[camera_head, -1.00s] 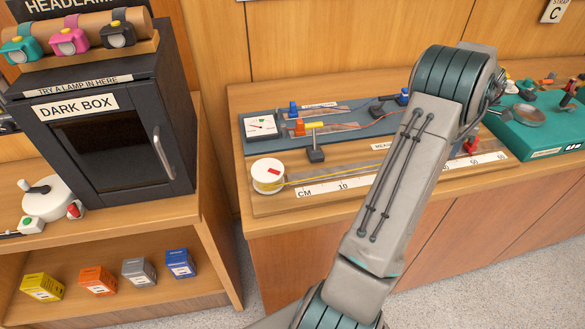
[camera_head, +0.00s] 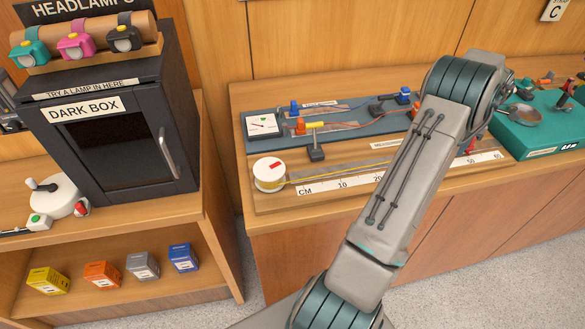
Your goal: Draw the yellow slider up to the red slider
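A wooden measuring board (camera_head: 262,206) with a white CM scale (camera_head: 330,185) lies on the counter. A red piece (camera_head: 471,145), which looks like the red slider, shows at its right part, partly covered by my arm. I cannot make out the yellow slider; my arm covers the middle of the board. A thin yellow cord runs from the white reel (camera_head: 268,178) along the board and passes behind my arm. My gripper is not visible; only my arm links cross in front of the board.
A blue-grey panel (camera_head: 350,132) with a meter (camera_head: 263,125), coloured terminals and a yellow-tipped clip (camera_head: 314,125) lies behind the board. A green case (camera_head: 535,140) stands to the right. The dark box (camera_head: 118,150) stands at left. The counter's left front corner is clear.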

